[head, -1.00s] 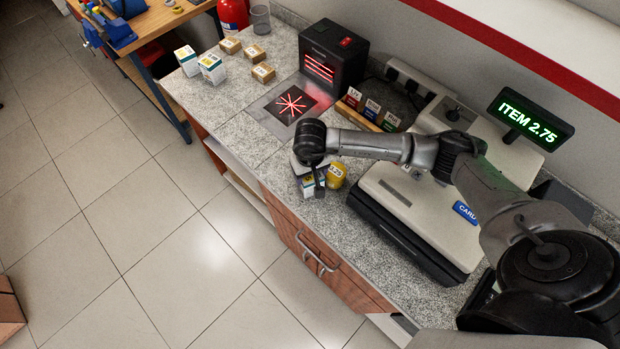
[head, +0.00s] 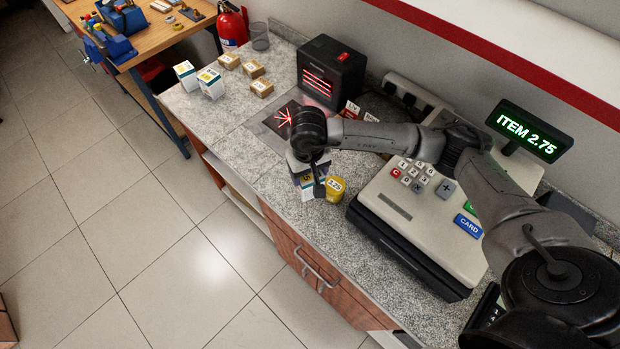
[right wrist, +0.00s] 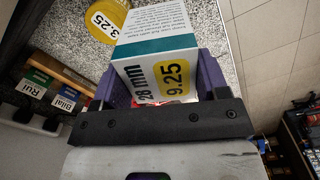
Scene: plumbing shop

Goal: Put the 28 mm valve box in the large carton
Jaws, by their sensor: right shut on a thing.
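The 28 mm valve box (right wrist: 158,75) is white with a teal band and a yellow 9.25 price patch. My right gripper (right wrist: 160,85) is shut on it, with a purple finger on each side. In the head view the box (head: 307,190) shows below my right gripper (head: 311,178), over the counter beside a yellow tub; the wrist partly hides it. A brown cardboard edge (head: 6,328) shows at the lower left on the floor; I cannot tell if it is the large carton. My left gripper is out of view.
The yellow tub (head: 335,188) stands close by. The cash register (head: 415,220) is to the right and the scanner (head: 331,72) behind. White boxes (head: 211,83) and small brown boxes (head: 254,69) stand at the counter's far left. The tiled floor (head: 150,230) is clear.

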